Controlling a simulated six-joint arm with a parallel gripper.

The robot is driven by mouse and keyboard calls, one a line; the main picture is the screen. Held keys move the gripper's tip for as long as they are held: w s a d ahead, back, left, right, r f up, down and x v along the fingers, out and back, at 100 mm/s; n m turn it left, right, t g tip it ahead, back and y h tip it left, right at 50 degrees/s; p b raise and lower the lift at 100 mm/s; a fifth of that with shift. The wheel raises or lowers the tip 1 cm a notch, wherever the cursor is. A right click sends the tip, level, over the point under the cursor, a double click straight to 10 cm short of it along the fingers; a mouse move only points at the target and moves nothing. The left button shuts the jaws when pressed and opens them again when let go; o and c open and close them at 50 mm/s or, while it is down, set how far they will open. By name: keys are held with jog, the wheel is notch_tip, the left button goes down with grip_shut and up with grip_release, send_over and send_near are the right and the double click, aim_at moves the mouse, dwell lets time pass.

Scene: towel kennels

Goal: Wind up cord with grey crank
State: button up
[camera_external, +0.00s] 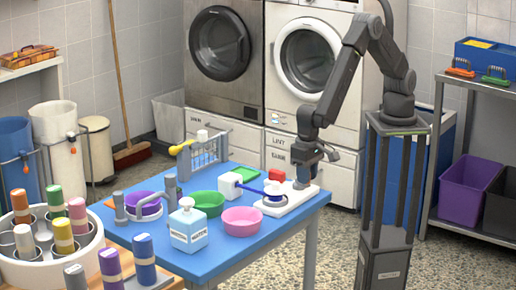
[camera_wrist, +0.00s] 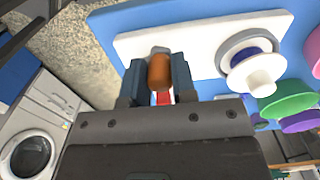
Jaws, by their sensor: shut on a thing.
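A white base plate (camera_external: 296,203) lies at the right end of the blue table. It also fills much of the wrist view (camera_wrist: 135,45). A round spool (camera_external: 273,202) with blue on it sits on the plate; in the wrist view the spool (camera_wrist: 232,45) is right of my fingers. A blue cord (camera_external: 252,189) runs left from it to a white block (camera_external: 229,186). My gripper (camera_external: 303,184) is low over the plate. In the wrist view my gripper (camera_wrist: 158,75) is shut on an orange-brown knob (camera_wrist: 160,72). A small grey part (camera_wrist: 159,50), perhaps the crank, shows just beyond the knob.
The table's right edge (camera_external: 318,206) is close to my gripper.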

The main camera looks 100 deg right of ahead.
jog(key=shift+s+d, duration=0.2)
jog(key=shift+d, duration=0.05)
jog(key=shift+s+d, duration=0.65)
jog(key=shift+d, duration=0.05)
jog(key=shift+d, duration=0.1)
jog(key=shift+d, duration=0.25)
jog(key=shift+s+d, duration=0.1)
jog(key=shift+d, duration=0.55)
